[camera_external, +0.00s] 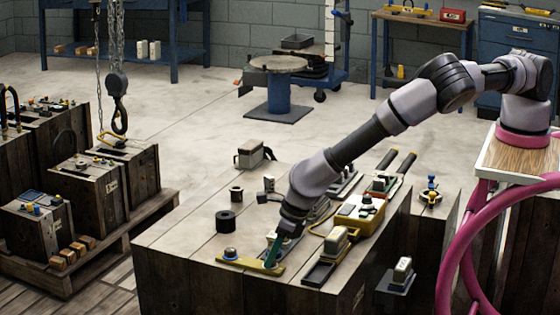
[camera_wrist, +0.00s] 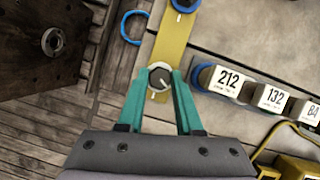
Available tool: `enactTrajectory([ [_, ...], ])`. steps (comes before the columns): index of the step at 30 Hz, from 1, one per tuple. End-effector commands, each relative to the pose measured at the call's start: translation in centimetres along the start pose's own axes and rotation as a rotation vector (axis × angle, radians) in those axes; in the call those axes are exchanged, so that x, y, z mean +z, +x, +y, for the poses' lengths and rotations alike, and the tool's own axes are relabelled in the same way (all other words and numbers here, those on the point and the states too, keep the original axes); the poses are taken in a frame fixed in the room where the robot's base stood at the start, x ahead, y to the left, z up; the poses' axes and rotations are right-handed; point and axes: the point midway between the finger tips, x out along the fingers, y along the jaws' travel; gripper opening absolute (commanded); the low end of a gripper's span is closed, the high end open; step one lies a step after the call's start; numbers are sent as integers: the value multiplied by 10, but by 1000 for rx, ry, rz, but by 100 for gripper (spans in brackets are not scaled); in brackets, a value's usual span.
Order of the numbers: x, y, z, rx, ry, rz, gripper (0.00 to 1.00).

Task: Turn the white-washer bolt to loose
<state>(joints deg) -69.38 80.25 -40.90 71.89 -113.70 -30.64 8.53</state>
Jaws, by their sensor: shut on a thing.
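A yellow plate (camera_wrist: 172,45) lies on the wooden bench top, and it also shows in the external view (camera_external: 262,267). A round dark bolt head with a pale rim (camera_wrist: 160,76) sits on the plate, with a light line on its top and a white mark on the plate beside it. My gripper (camera_wrist: 160,80) is shut on this bolt head, one teal finger on each side. In the external view my gripper (camera_external: 272,257) points down at the plate and hides the bolt. A second bolt with a blue washer (camera_wrist: 184,4) sits at the plate's other end (camera_external: 230,254).
Blocks labelled 212 (camera_wrist: 228,82), 132 (camera_wrist: 271,96) and 84 stand right of the plate. A yellow control box (camera_external: 360,212) and a dark tray (camera_external: 322,270) lie right of my gripper. A black ring (camera_external: 226,220) stands behind the plate. A hook (camera_external: 118,90) hangs at left.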

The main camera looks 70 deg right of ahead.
Motion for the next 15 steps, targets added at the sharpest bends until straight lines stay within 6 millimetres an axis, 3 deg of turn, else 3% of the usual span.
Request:
enactTrajectory([
  [15, 1, 1, -5, 189, -447, 2, 0],
])
